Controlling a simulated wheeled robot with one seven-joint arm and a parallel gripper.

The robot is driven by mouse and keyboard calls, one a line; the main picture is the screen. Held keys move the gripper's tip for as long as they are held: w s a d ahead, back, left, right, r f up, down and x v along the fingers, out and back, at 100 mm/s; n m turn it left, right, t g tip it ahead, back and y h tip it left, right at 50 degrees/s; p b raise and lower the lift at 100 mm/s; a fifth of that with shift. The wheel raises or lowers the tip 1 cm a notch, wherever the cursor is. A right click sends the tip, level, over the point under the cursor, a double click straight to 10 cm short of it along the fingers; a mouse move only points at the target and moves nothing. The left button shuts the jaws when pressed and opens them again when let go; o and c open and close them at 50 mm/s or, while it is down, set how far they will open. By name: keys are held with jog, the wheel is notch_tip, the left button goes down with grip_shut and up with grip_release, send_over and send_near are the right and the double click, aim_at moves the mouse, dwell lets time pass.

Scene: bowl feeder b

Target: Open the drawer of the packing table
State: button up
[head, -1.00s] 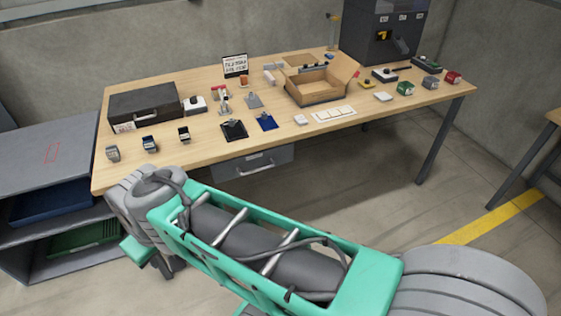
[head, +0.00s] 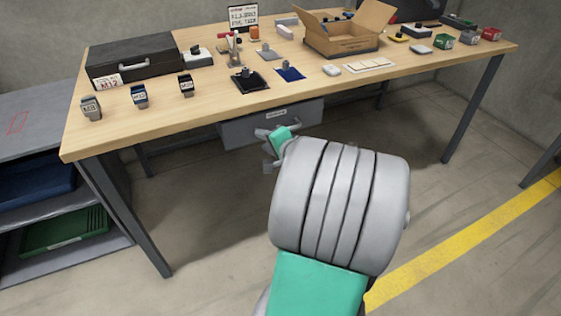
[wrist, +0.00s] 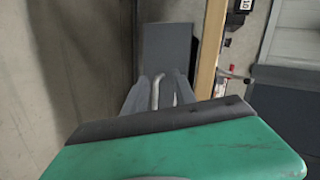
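The packing table (head: 200,105) has a wooden top and dark metal legs. Its grey drawer (head: 240,132) hangs under the front edge; it looks closed. The drawer has a pale label and a bar handle (head: 292,126). My gripper (head: 270,148) is in front of the drawer at the handle, partly hidden by my wrist. In the wrist view, the grey drawer front (wrist: 168,45) lies ahead, and the light handle (wrist: 155,92) shows between my two spread grey fingers. A gap shows, so the gripper looks open; contact with the handle cannot be told.
On the tabletop stand a black case (head: 135,62), an open cardboard box (head: 345,38), clipboards and several small devices. A grey shelf with a blue bin (head: 35,195) and a green bin (head: 65,230) is at left. Floor in front of the table is clear.

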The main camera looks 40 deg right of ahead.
jog(key=s+d+f+m+t+h+b, duration=0.2)
jog(key=s+d+m+h, duration=0.15)
jog(key=d, duration=0.45)
jog(key=shift+m+y, duration=0.35)
jog(key=shift+y, duration=0.1)
jog(key=x, duration=0.5)
jog(key=b+x, duration=0.1)
jog(key=x, duration=0.1)
jog(key=shift+w+a+f, duration=0.2)
jog(key=shift+w+a, duration=0.1)
jog(key=shift+a, duration=0.05)
jog(key=shift+w+d, duration=0.15)
jog(key=shift+w, duration=0.05)
jog(key=shift+c, duration=0.3)
grip_shut()
